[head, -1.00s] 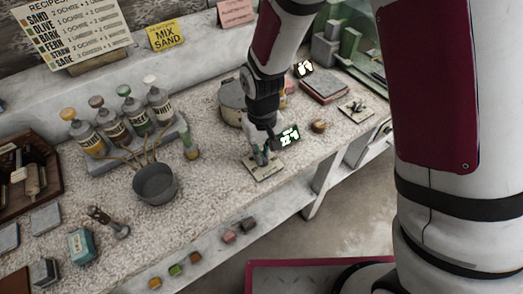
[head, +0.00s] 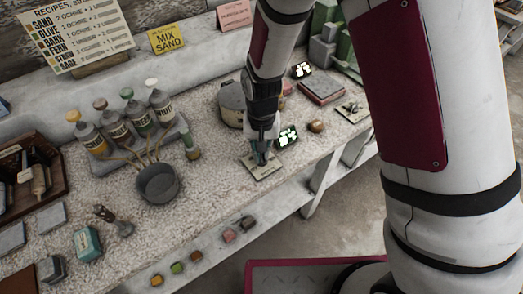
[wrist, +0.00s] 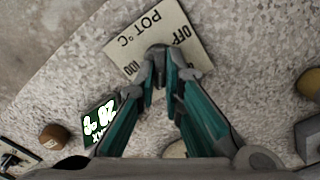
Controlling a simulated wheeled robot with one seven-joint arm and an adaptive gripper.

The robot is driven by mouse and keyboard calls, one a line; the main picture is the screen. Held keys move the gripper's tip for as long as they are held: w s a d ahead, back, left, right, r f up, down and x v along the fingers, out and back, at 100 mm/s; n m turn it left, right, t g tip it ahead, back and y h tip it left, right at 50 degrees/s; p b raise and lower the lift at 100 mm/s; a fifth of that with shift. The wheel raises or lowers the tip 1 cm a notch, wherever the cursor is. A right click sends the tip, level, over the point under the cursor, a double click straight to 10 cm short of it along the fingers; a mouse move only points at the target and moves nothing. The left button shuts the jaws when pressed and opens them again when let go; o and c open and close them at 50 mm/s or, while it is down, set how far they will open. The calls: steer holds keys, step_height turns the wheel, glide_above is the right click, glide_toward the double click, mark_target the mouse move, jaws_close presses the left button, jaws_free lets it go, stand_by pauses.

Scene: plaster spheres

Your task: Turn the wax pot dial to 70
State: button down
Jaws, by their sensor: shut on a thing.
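The dial plate (head: 268,173) is a pale square marked "POT °C" lying on the speckled counter. The wrist view shows the plate (wrist: 150,30) with "OFF" and "100" marks. My gripper (head: 261,158) is above it, pointing down. In the wrist view my gripper (wrist: 161,78) has its fingertips closed around the small dark dial knob (wrist: 158,50), which they largely hide. The pointer's setting cannot be read. The wax pot (head: 231,102) stands behind, partly hidden by my arm. A lit display (head: 287,136) sits beside the plate; it shows in the wrist view (wrist: 99,124), upside down, its digits unclear.
A grey bowl (head: 157,184) and several bottles (head: 127,115) stand to the left. A small brown block (head: 316,126) lies right of the display. A second plate with a knob (head: 351,109) is farther right. The counter's front edge is close to the dial.

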mark_target(261, 155)
steer(key=c, duration=1.7)
jaws_free()
steer(key=shift+r, duration=0.15)
step_height(261, 155, up, 12)
steer(key=s+d+r+t, duration=0.1)
steer(key=s+d+r, duration=0.2)
steer(key=d+r, duration=0.3)
steer(key=s+d+r+t, duration=0.1)
steer(key=s+d+r, duration=0.2)
steer(key=d+r, duration=0.35)
steer(key=s+d+r+t, duration=0.1)
steer(key=s+d+r, duration=0.2)
steer(key=s, duration=0.2)
steer(key=s+d+r+t, duration=0.2)
steer(key=s+d+r, duration=0.1)
steer(key=s, duration=0.3)
steer(key=shift+s+d+r, duration=0.15)
steer(key=shift+s+r, duration=0.15)
steer(key=shift+r, duration=0.05)
